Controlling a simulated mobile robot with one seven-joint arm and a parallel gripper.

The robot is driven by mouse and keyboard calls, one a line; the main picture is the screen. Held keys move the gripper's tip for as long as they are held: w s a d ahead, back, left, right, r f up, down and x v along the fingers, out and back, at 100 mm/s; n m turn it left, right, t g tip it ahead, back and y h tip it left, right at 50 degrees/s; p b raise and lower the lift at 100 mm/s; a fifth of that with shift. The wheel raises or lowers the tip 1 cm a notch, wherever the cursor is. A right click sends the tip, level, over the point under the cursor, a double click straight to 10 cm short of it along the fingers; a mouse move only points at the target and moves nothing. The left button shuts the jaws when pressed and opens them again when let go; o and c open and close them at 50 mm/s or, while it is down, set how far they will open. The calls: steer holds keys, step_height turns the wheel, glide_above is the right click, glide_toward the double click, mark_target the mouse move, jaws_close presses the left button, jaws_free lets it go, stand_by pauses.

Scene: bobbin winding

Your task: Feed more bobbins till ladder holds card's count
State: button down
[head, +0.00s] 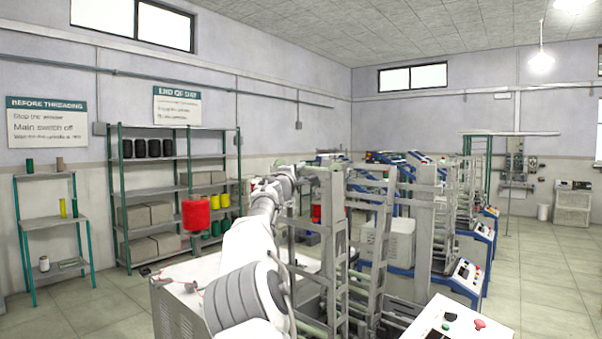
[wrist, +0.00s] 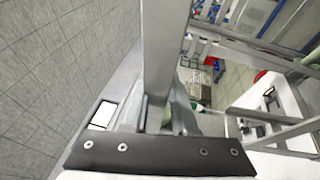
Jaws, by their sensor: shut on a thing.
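My arm reaches forward to a tall grey ladder-like frame (head: 383,235) in the head view. My gripper (wrist: 168,118) shows in the wrist view beyond its dark bolted mount, close beside a grey upright. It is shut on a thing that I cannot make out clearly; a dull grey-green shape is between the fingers. In the head view the gripper's tip is largely hidden by the frame. A large red bobbin (head: 196,213) stands out left of my arm. Another red piece (head: 317,213) shows behind the frame's posts. No count card is readable.
A shelf rack (head: 180,189) at the back left holds black, yellow and green bobbins and boxes. A small stand (head: 55,218) is farther left. Machines with blue-edged panels (head: 466,273) line the right. A control panel with a red button (head: 450,325) is near the front. The right aisle is clear.

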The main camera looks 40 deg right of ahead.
step_height(320, 180, down, 6)
steer(key=b, duration=0.6)
steer(key=shift+d, duration=0.15)
step_height(320, 180, down, 6)
steer(key=b, duration=0.6)
steer(key=shift+d, duration=0.15)
step_height(320, 180, down, 4)
steer(key=b, duration=0.4)
steer(key=shift+d+f, duration=0.1)
steer(key=shift+f, duration=0.1)
